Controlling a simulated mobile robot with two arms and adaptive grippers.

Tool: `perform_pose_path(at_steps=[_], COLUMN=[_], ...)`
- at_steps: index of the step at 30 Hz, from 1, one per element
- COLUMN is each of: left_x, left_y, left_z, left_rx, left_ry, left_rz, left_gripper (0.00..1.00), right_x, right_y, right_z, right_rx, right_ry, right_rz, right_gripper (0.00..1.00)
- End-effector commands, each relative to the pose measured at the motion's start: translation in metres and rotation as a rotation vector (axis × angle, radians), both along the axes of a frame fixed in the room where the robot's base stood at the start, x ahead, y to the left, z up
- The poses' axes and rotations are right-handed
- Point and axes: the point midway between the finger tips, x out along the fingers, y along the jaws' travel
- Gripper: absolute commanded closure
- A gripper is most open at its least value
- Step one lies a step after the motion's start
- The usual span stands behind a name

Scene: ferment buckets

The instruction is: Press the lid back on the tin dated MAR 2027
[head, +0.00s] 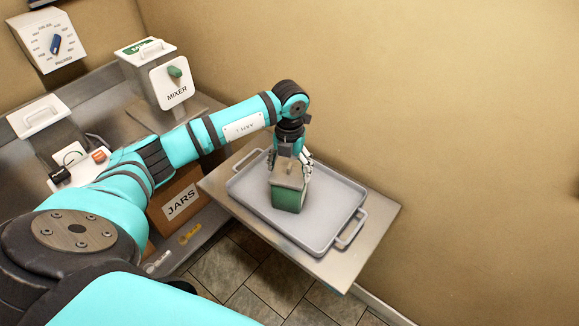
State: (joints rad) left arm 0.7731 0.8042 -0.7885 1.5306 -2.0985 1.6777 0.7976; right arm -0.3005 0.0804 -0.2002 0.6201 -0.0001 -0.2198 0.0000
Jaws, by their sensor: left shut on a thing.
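A green tin (286,201) stands on the grey tray (330,218). A grey-brown lid (287,178) is at the top of the tin; I cannot tell whether it is seated or just held there. My left gripper (291,166) comes down from above and is shut on the lid, partly covering it. No date can be read on this tin from here. My right gripper is not in view.
The tray, with raised handles, lies on a metal shelf (375,212) against the tan wall. On the left are a MIXER box (172,83) with a green knob, a dial panel (55,40), a handled lidded container (40,115) and a JARS box (180,203).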

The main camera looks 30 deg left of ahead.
Motion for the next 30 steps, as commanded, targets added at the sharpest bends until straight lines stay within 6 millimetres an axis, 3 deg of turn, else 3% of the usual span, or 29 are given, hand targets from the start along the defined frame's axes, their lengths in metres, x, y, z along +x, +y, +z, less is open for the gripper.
perform_pose_path(at_steps=[30], left_x=[0.0002], left_y=[0.0001], left_z=[-0.0056], left_rx=[0.000], left_ry=[-0.001], left_rz=[0.000], left_gripper=[0.46], right_x=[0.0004], right_y=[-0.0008], right_z=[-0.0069], right_rx=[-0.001], right_ry=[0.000], right_rz=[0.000], right_gripper=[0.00])
